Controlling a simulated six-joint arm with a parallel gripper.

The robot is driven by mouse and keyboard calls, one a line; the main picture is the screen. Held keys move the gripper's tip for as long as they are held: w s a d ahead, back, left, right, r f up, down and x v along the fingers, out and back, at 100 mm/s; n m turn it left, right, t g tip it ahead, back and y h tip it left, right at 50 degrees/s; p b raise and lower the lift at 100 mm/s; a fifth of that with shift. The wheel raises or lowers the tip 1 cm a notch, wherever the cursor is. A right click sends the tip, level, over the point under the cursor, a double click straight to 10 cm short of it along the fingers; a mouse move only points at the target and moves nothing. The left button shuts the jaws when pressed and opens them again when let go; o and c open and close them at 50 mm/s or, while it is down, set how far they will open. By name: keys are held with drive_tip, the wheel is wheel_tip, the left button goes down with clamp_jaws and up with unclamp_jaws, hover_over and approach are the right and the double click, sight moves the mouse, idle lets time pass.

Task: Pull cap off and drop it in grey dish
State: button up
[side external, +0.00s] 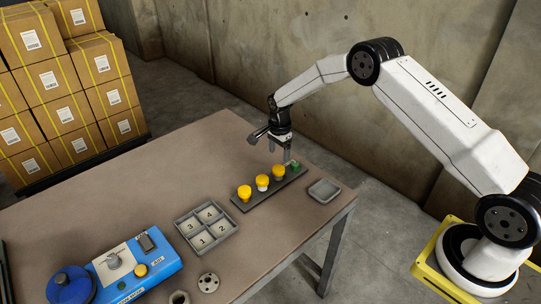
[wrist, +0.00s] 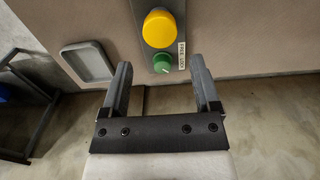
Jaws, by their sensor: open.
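Three yellow round-topped caps stand in a row on a dark strip (side external: 240,206): a near one (side external: 244,192), a middle one (side external: 263,182) and a far one (side external: 278,172). A small green knob (side external: 295,165) is at the strip's far end. The wrist view shows one yellow cap (wrist: 160,26) and the green knob (wrist: 162,64) with a label beside it. The shallow grey dish (side external: 324,190) looks empty, right of the strip; it also shows in the wrist view (wrist: 88,62). My gripper (side external: 279,152) is open and empty, above the strip's far end.
A numbered grey tray (side external: 204,227) stands left of the strip. A blue control box (side external: 136,268) with a blue round part (side external: 70,284) is at the front left. Small round parts (side external: 208,282) lie near the front edge. Stacked cartons (side external: 75,95) stand beyond the table.

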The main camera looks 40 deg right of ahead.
sight(279, 168)
drive_tip(key=shift+f, duration=3.3)
drive_tip(key=c, duration=1.1)
drive_tip(key=shift+o, duration=0.2)
drive_tip(key=shift+r, duration=0.35)
drive_tip(key=shift+r, duration=0.35)
drive_tip(key=shift+r, duration=0.35)
drive_tip(key=shift+r, duration=0.35)
